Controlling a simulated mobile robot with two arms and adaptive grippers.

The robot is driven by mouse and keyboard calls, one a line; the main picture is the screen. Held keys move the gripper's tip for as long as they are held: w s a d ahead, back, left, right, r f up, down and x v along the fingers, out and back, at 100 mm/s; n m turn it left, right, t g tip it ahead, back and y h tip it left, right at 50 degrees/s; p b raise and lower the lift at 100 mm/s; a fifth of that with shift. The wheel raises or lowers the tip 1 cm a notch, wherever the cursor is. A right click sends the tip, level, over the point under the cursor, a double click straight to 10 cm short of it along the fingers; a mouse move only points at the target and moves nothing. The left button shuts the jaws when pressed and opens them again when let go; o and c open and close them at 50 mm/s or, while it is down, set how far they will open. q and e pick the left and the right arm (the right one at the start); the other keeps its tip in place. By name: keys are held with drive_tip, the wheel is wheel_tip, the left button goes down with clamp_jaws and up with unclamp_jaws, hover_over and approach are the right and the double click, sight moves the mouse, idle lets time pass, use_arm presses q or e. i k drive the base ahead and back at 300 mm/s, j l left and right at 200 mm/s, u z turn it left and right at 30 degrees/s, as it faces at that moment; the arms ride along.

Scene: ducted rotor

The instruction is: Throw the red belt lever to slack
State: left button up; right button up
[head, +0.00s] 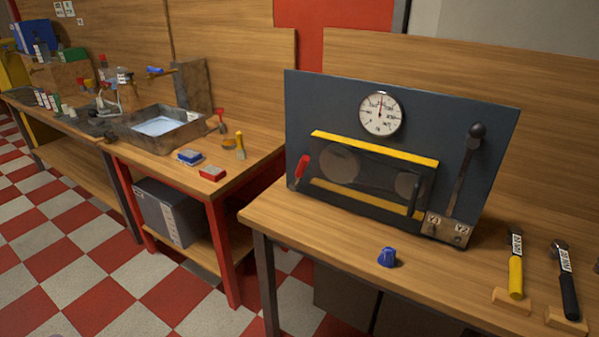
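The red belt lever (301,170) is at the lower left of a dark upright panel (460,115) on the right-hand wooden bench. Its red handle points up and leans slightly right. To its right is a dark see-through guard (372,175) with yellow strips at top and bottom and two round wheels behind it. A white round gauge (380,114) sits above the guard. A long dark lever (467,165) with a ball knob stands at the panel's right, above a plate marked Y1 and Y2. Neither of my grippers shows in the head view.
A blue knob-like piece (387,257) lies on the bench in front of the panel. A yellow-handled tool (516,265) and a black-handled tool (567,285) rest on wooden blocks at the right. A left bench holds a metal basin (190,133) and small items. The checkered floor is open.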

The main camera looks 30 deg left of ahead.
sight(304, 160)
drive_tip(key=i+j+z, duration=0.1)
drive_tip(key=j, duration=0.4)
drive_tip(key=i+j, duration=0.1)
drive_tip(key=j, duration=0.45)
drive_tip(key=j+z, duration=0.15)
drive_tip(key=j, duration=0.35)
drive_tip(key=i+j, duration=0.05)
